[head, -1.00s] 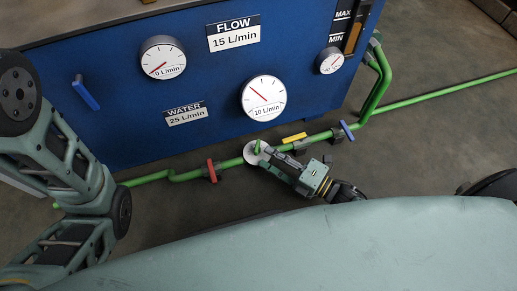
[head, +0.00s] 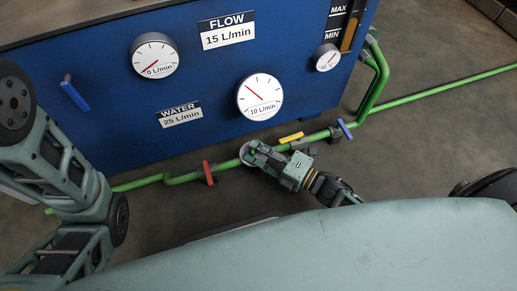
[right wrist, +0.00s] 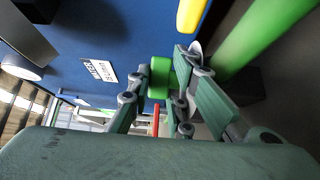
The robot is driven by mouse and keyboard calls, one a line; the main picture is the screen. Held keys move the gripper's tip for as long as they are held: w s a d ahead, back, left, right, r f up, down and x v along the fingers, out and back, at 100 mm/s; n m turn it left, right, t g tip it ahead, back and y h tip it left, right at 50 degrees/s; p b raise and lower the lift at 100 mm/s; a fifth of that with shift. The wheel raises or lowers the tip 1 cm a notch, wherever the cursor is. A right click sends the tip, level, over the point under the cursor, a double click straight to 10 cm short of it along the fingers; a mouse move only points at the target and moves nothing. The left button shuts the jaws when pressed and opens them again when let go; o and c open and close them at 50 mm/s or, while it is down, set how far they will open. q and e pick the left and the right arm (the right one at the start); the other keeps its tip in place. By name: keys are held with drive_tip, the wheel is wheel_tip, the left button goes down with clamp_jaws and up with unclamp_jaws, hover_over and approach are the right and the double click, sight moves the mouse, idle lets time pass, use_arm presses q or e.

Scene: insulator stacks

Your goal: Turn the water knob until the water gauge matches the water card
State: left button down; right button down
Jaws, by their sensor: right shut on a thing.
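The green knob (right wrist: 160,78) sits between the fingers of my right gripper (right wrist: 157,88) in the right wrist view; the gripper is shut on it. In the head view my right gripper (head: 256,152) covers most of the knob, in front of a pale round disc (head: 245,159) on the green pipe. The water card (head: 181,114) reads 25 L/min. The large white gauge (head: 259,97) right of it reads 10 L/min. Another gauge (head: 155,56) above the card reads 0 L/min. My left arm shows at the left; its gripper is out of view.
A flow card (head: 227,31) reads 15 L/min. A small gauge (head: 327,58) is at the right. Red (head: 208,173), yellow (head: 291,138) and blue (head: 345,130) handles are along the pipe (head: 150,181). A blue lever (head: 75,93) is on the blue panel.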

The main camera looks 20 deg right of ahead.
drive_tip(key=shift+w+d+f+n+g+y+b, duration=0.15)
drive_tip(key=shift+n+g+y+b, duration=0.1)
drive_tip(key=shift+n+g+y, duration=0.35)
drive_tip(key=shift+w+a+r+n+g+y+b, duration=0.1)
drive_tip(key=shift+n+g+y+b, duration=0.15)
drive_tip(key=shift+n+g+y, duration=0.85)
drive_tip(key=shift+g+y, duration=0.1)
drive_tip(key=shift+g, duration=0.2)
drive_tip(key=c, duration=1.9)
unclamp_jaws()
drive_tip(key=shift+o, duration=0.2)
drive_tip(key=v, duration=1.2)
drive_tip(key=shift+s, duration=0.15)
